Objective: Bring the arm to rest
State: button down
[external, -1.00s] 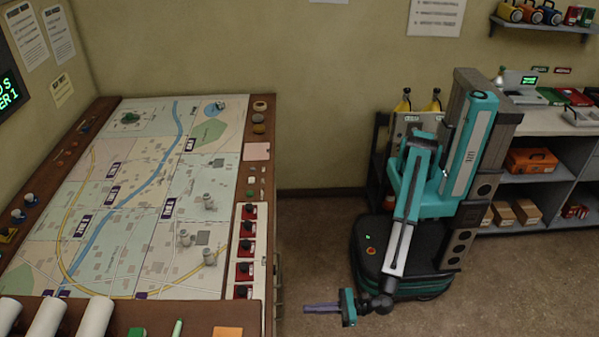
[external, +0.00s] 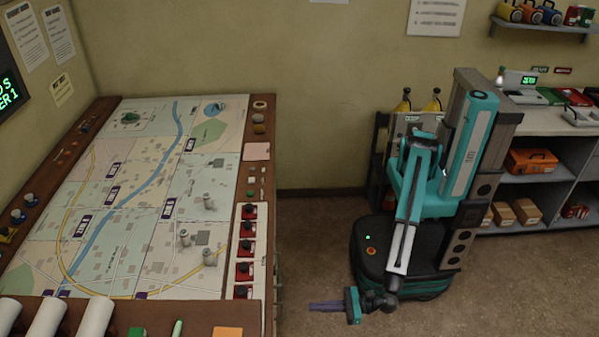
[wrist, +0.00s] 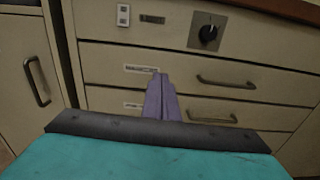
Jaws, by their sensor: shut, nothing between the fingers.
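My gripper (external: 314,306) is at the bottom middle of the external view, over the floor between the console and my base. Its purple fingers point left, toward the console's side, and are together with nothing between them. My arm hangs down from the column, with the elbow bent. In the wrist view the closed fingers (wrist: 158,82) point at a cream drawer front, apart from it as far as I can tell.
The map console (external: 258,185) stands left, with its drawers (wrist: 200,70), dark handles and a black knob (wrist: 208,34) in front of my fingers. A grey shelf unit (external: 560,185) with boxes stands right. Open floor (external: 315,230) lies between the console and my base.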

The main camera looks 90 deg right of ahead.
jog(key=w+d+f+m+g+h+p, duration=0.15)
jog(key=d+f+m+g, duration=0.35)
jog(key=d, duration=0.6)
jog(key=w+d+f+m+h, duration=0.3)
jog(key=d+f, duration=0.3)
jog(key=d, duration=0.5)
jog(key=w+d+f+m+g+h+p, duration=0.1)
jog(key=w+d+f+m+g+h, duration=0.15)
jog(key=d+f, duration=0.6)
jog(key=s+d+f+m+g+p, duration=0.1)
jog(key=s+d+f+m+g, duration=0.3)
jog(key=d, duration=0.5)
jog(key=s+d+f+m+g+y+p, duration=0.1)
jog(key=s+d+m+g, duration=0.2)
jog(key=s+d+m, duration=0.45)
jog(key=s+d+f+m+g+p, duration=0.1)
jog(key=s+d+f+m+g, duration=0.2)
jog(key=d, duration=0.7)
jog(key=s+d+m+g+y+p, duration=0.1)
jog(key=s+d+m+g+y, duration=0.1)
jog(key=s+m, duration=0.3)
jog(key=s+d+f+m+g+y+p, duration=0.1)
jog(key=s+m+g+y, duration=0.2)
jog(key=s, duration=0.9)
jog(key=shift+s+d+f+m+g+y, duration=0.3)
jog(key=shift+m+y, duration=0.4)
jog(key=shift+m, duration=0.6)
jog(key=shift+w+r, duration=0.1)
jog(key=shift+r, duration=0.05)
